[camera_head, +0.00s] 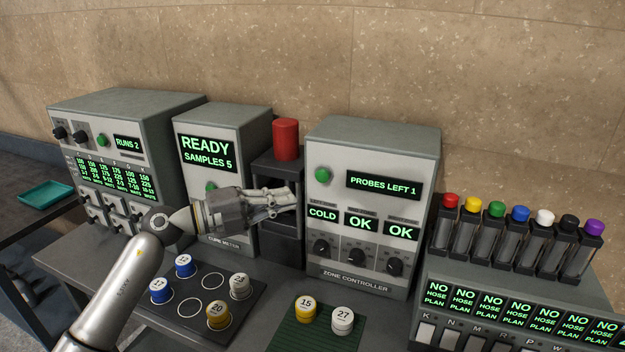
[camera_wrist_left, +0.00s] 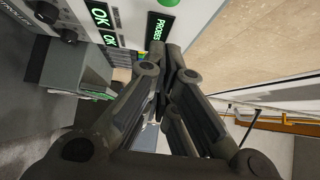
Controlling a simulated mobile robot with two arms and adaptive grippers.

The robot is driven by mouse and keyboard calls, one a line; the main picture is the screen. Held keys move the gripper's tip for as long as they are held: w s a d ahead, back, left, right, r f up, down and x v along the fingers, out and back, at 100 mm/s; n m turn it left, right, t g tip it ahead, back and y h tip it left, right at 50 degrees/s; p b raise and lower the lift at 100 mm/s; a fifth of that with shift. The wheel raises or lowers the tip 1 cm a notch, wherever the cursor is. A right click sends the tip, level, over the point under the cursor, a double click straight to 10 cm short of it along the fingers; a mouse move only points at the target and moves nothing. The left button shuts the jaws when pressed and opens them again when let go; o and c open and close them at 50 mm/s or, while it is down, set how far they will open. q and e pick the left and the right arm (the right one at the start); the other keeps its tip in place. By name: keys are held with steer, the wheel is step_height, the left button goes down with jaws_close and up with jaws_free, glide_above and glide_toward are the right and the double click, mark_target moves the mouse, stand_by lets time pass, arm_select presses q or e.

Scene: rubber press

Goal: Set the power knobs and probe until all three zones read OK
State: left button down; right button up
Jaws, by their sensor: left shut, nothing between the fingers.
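The zone controller (camera_head: 425,170) stands at the middle right of the bench. Its left zone display (camera_head: 323,214) reads COLD; the middle display (camera_head: 361,222) and right display (camera_head: 401,231) read OK. The upper display (camera_head: 384,186) reads PROBES LEFT 1. Three black knobs sit below: left (camera_head: 321,247), middle (camera_head: 357,256), right (camera_head: 395,267). A green button (camera_head: 322,175) is at the upper left of the panel, partly seen in the left wrist view (camera_wrist_left: 168,3). My left gripper (camera_head: 286,198) is shut and empty, left of the panel, below the button's height. My right gripper is out of view.
The cure meter (camera_head: 222,125) reads READY, SAMPLES 5. A dark press with a red cylinder (camera_head: 285,139) stands behind my gripper. Numbered pots lie on a dark mat (camera_head: 205,318) and a green mat (camera_head: 330,335) in front. A hose rack (camera_head: 520,275) stands at right.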

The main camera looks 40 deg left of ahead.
mark_target(323, 175)
arm_select(q)
steer(key=w+d+p, duration=0.1)
steer(key=w+p, duration=0.2)
steer(key=w, duration=0.5)
steer(key=shift+w+d, duration=0.15)
steer(key=shift+d, duration=0.25)
